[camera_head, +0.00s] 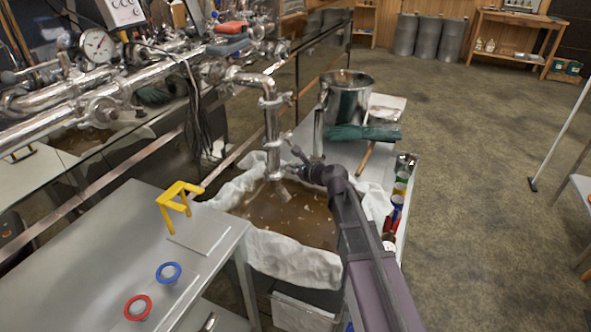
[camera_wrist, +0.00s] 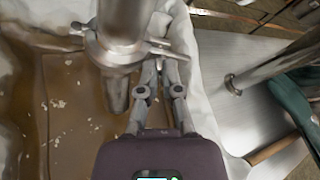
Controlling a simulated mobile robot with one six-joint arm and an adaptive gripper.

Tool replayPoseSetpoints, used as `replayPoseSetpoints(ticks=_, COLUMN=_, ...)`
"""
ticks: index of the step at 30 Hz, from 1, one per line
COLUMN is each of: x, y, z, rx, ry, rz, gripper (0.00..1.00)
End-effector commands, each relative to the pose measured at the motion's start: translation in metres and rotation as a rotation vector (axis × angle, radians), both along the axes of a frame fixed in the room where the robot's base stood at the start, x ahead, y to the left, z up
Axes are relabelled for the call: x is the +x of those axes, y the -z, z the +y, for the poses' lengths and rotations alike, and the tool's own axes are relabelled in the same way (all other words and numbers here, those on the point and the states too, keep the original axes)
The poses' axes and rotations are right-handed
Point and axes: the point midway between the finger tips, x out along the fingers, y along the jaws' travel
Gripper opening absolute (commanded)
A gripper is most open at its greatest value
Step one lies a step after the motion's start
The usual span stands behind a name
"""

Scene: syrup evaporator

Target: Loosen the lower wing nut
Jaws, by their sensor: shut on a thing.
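A vertical steel pipe (camera_head: 271,125) comes down over a basin of brown liquid, with an upper clamp (camera_head: 275,100) and a lower clamp (camera_head: 272,146) around it. My gripper (camera_head: 293,158) is at the right side of the lower clamp. In the wrist view, the lower clamp (camera_wrist: 112,52) rings the pipe, and my gripper (camera_wrist: 163,52) has its fingertips close together at the clamp's right end. It is shut on the lower wing nut (camera_wrist: 160,43), which is mostly hidden between the fingertips. An angled pipe end hangs below the clamp.
The basin (camera_head: 285,215) has a white cloth over its rim. A steel pot (camera_head: 346,95) and green gloves (camera_head: 362,133) are on the bench to the right.

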Motion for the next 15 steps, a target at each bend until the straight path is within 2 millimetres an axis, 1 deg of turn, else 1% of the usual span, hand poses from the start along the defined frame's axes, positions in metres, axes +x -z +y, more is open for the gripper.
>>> replayPoseSetpoints(ticks=2, x=-0.0023, y=0.0004, z=0.0021, rx=0.002, ry=-0.007, rz=0.005, gripper=0.00)
replayPoseSetpoints(ticks=3, x=-0.0024, y=0.0004, z=0.0022, rx=0.002, ry=-0.007, rz=0.005, gripper=0.18)
replayPoseSetpoints(ticks=4, x=-0.0022, y=0.0004, z=0.0022, rx=0.002, ry=-0.007, rz=0.005, gripper=0.21)
replayPoseSetpoints(ticks=10, x=-0.0015, y=0.0003, z=0.0015, rx=0.001, ry=-0.005, rz=0.004, gripper=0.21)
replayPoseSetpoints(ticks=11, x=-0.0014, y=0.0002, z=0.0015, rx=0.002, ry=-0.004, rz=0.003, gripper=0.24)
replayPoseSetpoints(ticks=12, x=-0.0012, y=0.0002, z=0.0014, rx=0.002, ry=-0.004, rz=0.003, gripper=0.36)
replayPoseSetpoints(ticks=13, x=-0.0011, y=0.0000, z=0.0013, rx=0.002, ry=-0.003, rz=0.003, gripper=0.41)
replayPoseSetpoints(ticks=15, x=-0.0010, y=-0.0008, z=0.0012, rx=0.002, ry=-0.003, rz=0.003, gripper=0.41)
